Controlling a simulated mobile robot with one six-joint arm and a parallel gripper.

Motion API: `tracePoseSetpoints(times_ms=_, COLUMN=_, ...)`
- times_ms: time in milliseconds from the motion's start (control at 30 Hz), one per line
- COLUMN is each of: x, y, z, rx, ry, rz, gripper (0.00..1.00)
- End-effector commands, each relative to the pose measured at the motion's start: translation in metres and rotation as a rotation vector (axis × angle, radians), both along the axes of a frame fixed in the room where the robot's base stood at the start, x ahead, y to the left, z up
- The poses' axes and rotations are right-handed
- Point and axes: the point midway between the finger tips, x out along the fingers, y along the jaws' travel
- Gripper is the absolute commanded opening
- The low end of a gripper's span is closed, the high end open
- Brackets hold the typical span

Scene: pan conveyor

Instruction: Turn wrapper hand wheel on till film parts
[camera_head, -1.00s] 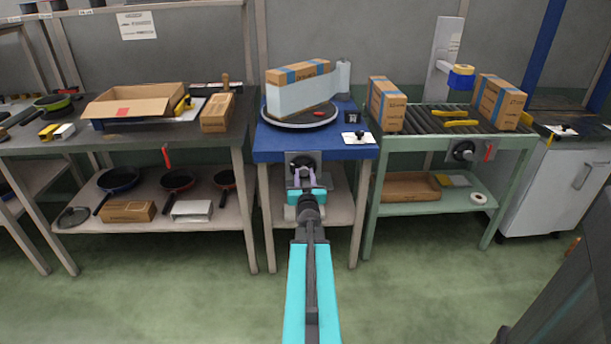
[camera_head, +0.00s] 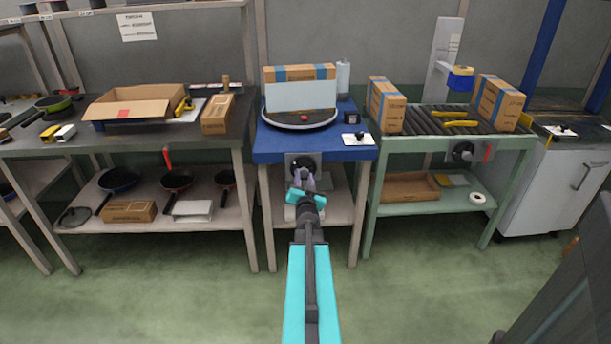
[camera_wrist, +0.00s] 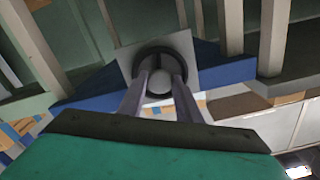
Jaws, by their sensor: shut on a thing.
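The wrapper's black hand wheel (camera_head: 302,163) sits on a grey plate on the front of the blue wrapper table (camera_head: 270,145). My gripper (camera_head: 304,182) is shut on the wheel's knob, low on the wheel. In the wrist view the fingers (camera_wrist: 157,88) close on a pale round knob (camera_wrist: 159,82) in front of the dark wheel rim (camera_wrist: 150,54). On top, the round turntable (camera_head: 272,121) carries a carton (camera_head: 300,72) with blue tape. Whitish film (camera_head: 300,97) covers the carton's lower front. A film roll (camera_head: 343,76) stands behind it at the right.
A green roller conveyor (camera_head: 440,122) with cartons stands at the right and has its own hand wheel (camera_head: 462,152). A bench (camera_head: 200,140) with an open carton (camera_head: 138,104) stands at the left. The floor in front is clear.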

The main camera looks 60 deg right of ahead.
Motion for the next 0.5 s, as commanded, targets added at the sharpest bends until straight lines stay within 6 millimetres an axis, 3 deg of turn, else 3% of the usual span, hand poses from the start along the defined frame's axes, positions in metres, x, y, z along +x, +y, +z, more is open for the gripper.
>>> tracePoseSetpoints(times_ms=500, x=0.0018, y=0.0004, z=0.0014, rx=0.023, ry=-0.040, rz=0.002, gripper=0.09)
